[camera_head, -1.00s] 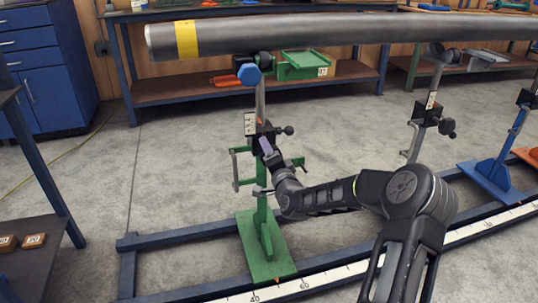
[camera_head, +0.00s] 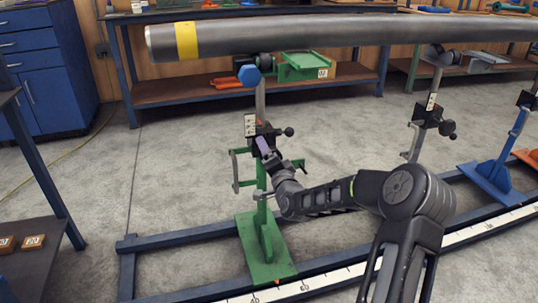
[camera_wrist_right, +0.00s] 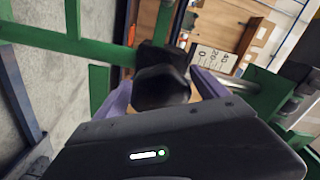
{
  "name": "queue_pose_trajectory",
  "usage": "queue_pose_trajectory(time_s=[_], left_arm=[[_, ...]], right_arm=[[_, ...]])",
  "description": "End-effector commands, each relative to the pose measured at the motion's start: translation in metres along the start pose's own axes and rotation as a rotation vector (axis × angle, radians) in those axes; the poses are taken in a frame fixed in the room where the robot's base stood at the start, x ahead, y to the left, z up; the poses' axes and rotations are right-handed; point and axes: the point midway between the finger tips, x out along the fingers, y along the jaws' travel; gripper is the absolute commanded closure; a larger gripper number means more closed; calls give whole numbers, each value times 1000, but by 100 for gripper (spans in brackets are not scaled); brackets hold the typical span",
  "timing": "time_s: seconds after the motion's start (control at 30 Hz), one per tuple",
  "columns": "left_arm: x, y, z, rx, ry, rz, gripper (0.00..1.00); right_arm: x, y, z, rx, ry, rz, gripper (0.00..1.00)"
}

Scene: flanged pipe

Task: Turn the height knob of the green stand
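The green stand (camera_head: 264,245) stands upright on the rail frame at left of centre in the head view. Its black height knob (camera_wrist_right: 160,88) fills the middle of the right wrist view, near the dark clamp block. My right gripper (camera_head: 264,147) is at the stand's clamp, reaching in from the right. In the right wrist view, its two purple fingers (camera_wrist_right: 162,90) lie on either side of the knob, close to its edges. I cannot tell whether both press on it. In the head view the hand hides this knob. My left gripper is in neither view.
A long grey pipe (camera_head: 330,34) with a yellow band runs above the stands. A white scale plate (camera_wrist_right: 211,62) is just beyond the knob. A blue stand (camera_head: 490,175) is at right. A dark table (camera_head: 35,250) is at lower left. The floor left of the stand is clear.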

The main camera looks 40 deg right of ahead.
Motion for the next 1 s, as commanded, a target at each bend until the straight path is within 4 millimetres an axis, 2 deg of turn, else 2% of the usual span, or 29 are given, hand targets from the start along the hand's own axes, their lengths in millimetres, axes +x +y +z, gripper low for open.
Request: queue_pose_trajectory(time_s=[0.23, 0.37, 0.8, 1.0], left_arm=[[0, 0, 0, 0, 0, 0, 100], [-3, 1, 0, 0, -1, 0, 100], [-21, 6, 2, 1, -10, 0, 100], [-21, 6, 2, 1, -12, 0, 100]], right_arm=[[0, 0, 0, 0, 0, 0, 16], [-7, -1, 0, 0, 0, 0, 16], [-71, -1, -1, -1, 0, 1, 16], [-79, 0, 0, 0, 0, 0, 16]])
